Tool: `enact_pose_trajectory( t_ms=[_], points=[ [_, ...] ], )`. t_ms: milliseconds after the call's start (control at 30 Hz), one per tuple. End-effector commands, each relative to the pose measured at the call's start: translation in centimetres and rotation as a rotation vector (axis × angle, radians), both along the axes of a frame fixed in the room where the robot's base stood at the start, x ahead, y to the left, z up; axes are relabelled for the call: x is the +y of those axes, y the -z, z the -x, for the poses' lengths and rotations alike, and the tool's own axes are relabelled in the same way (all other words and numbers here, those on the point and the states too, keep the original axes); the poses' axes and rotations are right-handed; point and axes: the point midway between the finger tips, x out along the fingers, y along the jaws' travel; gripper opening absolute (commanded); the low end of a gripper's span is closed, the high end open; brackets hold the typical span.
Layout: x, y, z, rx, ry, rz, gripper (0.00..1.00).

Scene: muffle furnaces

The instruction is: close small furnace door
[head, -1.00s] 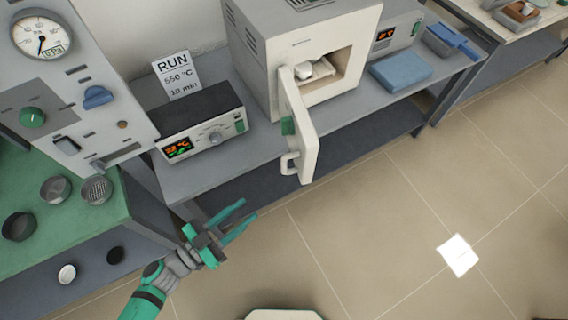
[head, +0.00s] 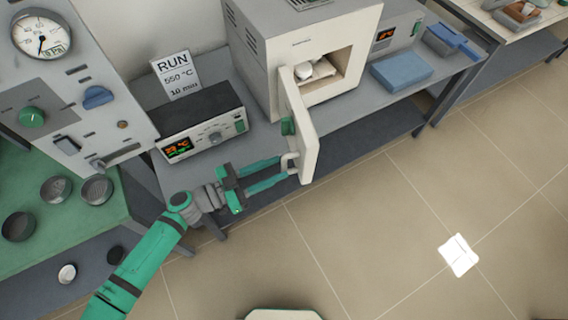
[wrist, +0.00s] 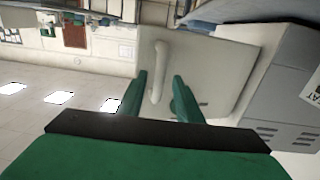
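The small furnace (head: 262,62) stands on the grey bench with its front opening uncovered and white items visible inside. Its door (head: 303,128) is swung open toward the front, with a pale loop handle (head: 290,160) on its outer face. My gripper (head: 286,171) has its green fingers apart, with the tips at the handle. In the wrist view the door (wrist: 215,70) fills the upper right, and the handle (wrist: 158,72) lies between the two open fingers, near their tips. I cannot tell whether a finger touches it.
A controller box (head: 203,125) with an orange display and a RUN card (head: 177,75) stand left of the furnace. A blue pad (head: 400,70) lies on the bench to the right. The floor (head: 390,240) in front is clear.

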Motion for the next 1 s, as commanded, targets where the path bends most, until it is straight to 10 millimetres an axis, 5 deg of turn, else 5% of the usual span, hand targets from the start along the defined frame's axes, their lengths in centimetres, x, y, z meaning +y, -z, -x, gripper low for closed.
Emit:
enact_pose_trajectory(
  t_ms=[233, 633, 767, 1000],
  points=[
    [-2.6, 0.0, -1.3, 0.0, 0.001, 0.001, 0.33],
    [-3.1, 0.0, -1.6, 0.0, 0.0, 0.0, 0.33],
    [-3.1, 0.0, -1.6, 0.0, 0.0, 0.0, 0.01],
    [-3.1, 0.0, -1.6, 0.0, -0.005, 0.0, 0.0]
  ],
)
